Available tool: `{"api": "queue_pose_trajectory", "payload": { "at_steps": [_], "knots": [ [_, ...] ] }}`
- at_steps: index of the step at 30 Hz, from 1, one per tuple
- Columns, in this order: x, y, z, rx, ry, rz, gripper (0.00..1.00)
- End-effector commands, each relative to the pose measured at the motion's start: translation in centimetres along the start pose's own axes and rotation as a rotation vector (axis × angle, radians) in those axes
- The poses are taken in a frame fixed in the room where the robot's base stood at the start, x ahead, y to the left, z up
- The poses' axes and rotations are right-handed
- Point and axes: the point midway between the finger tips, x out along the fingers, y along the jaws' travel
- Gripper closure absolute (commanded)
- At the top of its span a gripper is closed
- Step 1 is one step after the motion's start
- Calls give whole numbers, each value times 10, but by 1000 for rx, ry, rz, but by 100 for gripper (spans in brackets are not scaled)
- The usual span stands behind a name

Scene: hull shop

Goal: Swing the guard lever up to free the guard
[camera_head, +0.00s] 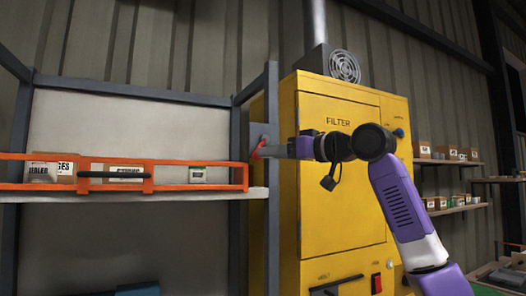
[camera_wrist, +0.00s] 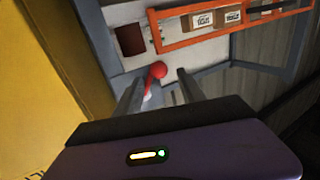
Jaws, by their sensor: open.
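The guard lever (camera_wrist: 156,74) has a red round knob and shows between my gripper's fingers in the wrist view. In the head view a bit of the red lever (camera_head: 258,150) shows beside the grey post, at the right end of the guard. My gripper (camera_wrist: 160,88) is open, with one finger on either side of the lever; I cannot tell whether either touches it. In the head view my gripper (camera_head: 275,150) reaches left to the post. The guard (camera_head: 150,173) is an orange rail frame with a black handle, lying across the front of the shelf. It also shows in the wrist view (camera_wrist: 180,42).
Boxes (camera_head: 125,174) stand on the shelf (camera_head: 225,193) behind the guard. A yellow filter cabinet (camera_head: 342,190) stands close by on the right, behind my arm. A grey post (camera_head: 271,210) stands between shelf and cabinet. More shelves with small boxes (camera_head: 450,153) are at the far right.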

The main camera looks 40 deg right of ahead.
Motion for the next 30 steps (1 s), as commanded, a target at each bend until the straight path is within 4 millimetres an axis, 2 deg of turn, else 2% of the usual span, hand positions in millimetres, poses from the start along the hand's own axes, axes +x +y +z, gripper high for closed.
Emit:
{"api": "queue_pose_trajectory", "payload": {
  "at_steps": [3, 7, 18, 20, 25, 26, 30],
  "knots": [
    [18, 0, -2, 1, -1, 0, 53],
    [31, -1, -2, -1, -1, -1, 53],
    [37, 0, 0, -1, 2, 0, 53],
    [37, 0, 0, -1, 2, 0, 63],
    [37, 0, 0, -1, 1, 0, 96],
    [37, 0, 0, -1, 1, 0, 100],
    [37, 0, 0, -1, 1, 0, 100]
  ]
}}
